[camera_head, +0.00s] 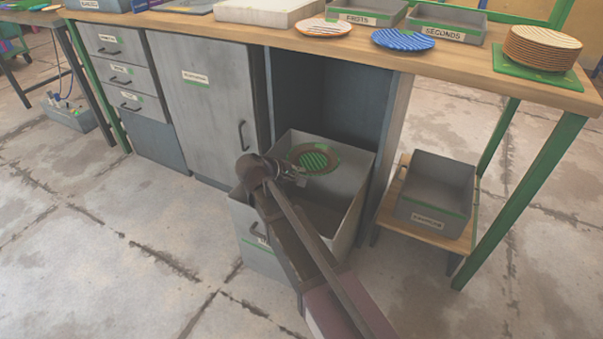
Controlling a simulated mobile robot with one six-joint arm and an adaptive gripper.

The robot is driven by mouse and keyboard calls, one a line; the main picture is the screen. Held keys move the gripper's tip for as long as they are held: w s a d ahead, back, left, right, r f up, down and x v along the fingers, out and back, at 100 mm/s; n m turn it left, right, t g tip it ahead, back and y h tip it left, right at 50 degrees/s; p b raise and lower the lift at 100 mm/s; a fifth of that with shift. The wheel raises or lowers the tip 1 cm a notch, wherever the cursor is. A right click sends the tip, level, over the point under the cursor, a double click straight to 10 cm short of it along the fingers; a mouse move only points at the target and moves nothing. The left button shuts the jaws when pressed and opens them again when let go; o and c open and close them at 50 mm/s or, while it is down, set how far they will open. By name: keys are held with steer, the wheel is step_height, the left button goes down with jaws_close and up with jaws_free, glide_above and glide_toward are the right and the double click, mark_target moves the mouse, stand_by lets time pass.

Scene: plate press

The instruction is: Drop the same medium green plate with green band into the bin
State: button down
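The green plate (315,157) has a brown ring, a green striped centre and green at its outer edge. It is over the open grey pull-out bin (363,176) under the bench, towards the bin's back. My gripper (299,178) is at the plate's near left edge, its fingers small and partly hidden. It appears shut on the plate's rim, holding it above the bin's floor. My arm crosses the bin's front and hides part of its inside and its label.
A grey crate (436,190) on a low wooden stand is to the right. The floor in front is clear.

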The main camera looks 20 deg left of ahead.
steer(key=c, duration=0.7)
jaws_free()
steer(key=shift+w+d, duration=0.15)
steer(key=shift+d, duration=0.35)
steer(key=s+d+f+m+g+y+p, duration=0.1)
steer(key=d+m+g+p, duration=0.4)
steer(key=d, duration=1.3)
steer(key=s+d+f+m+g+y+p, duration=0.1)
steer(key=s+d+m+g, duration=0.35)
steer(key=d, duration=1.25)
steer(key=s+d+r+m+y+p, duration=0.2)
steer(key=s+d+m+y, duration=0.15)
steer(key=d+m, duration=0.45)
steer(key=shift+n, duration=0.95)
steer(key=r+p, duration=1.2)
steer(key=d+r+p, duration=0.1)
steer(key=r+p, duration=2.4)
steer(key=p, duration=0.1)
steer(key=shift+d+r, duration=0.25)
steer(key=shift+r, duration=0.05)
